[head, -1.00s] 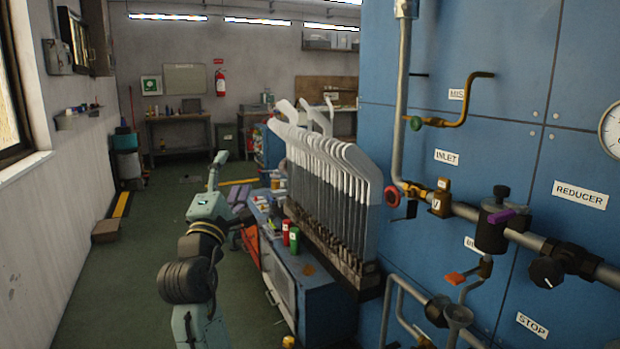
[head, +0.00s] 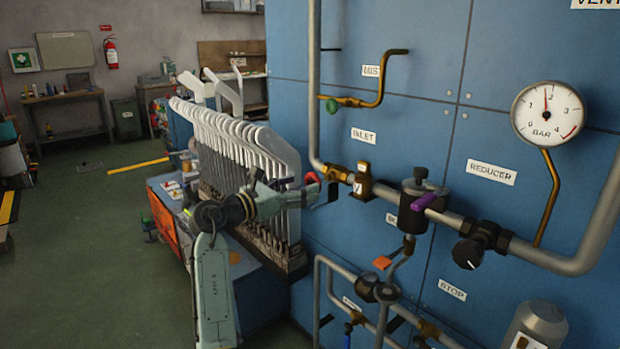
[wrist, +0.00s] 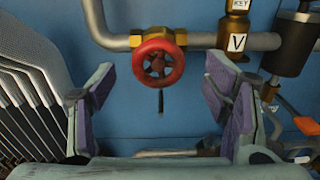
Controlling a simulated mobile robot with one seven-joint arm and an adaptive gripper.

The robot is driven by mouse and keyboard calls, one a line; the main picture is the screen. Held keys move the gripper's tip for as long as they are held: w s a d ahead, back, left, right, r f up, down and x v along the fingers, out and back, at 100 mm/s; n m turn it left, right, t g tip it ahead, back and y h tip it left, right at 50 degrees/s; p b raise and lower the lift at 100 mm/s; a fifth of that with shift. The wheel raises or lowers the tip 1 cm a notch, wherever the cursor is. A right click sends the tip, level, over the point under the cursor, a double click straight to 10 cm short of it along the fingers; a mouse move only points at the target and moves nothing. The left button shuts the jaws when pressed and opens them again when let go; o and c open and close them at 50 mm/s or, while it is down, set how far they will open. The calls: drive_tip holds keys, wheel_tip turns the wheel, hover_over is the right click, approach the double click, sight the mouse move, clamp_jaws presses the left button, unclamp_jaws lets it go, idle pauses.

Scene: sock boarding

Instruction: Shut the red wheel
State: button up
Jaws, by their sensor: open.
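The red wheel (wrist: 158,62) sits on a brass valve at the bend of a grey pipe, under the INLET label. In the wrist view it faces me, sideways between my two fingers and above the middle of the gap. My gripper (wrist: 163,97) is open and empty, with purple pads on both fingers. In the head view the red wheel (head: 312,178) is partly hidden behind my gripper (head: 303,191), which is close to it. I cannot tell whether they touch.
A pressure gauge (head: 547,112) is higher right. A rack of grey-white sock boards (head: 235,150) stands close on the left.

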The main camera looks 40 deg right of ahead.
sight(311, 182)
drive_tip(key=d, duration=0.5)
drive_tip(key=shift+w+p, duration=0.25)
drive_tip(key=shift+p, duration=0.15)
drive_tip(key=c, duration=1.2)
drive_tip(key=shift+o, duration=0.2)
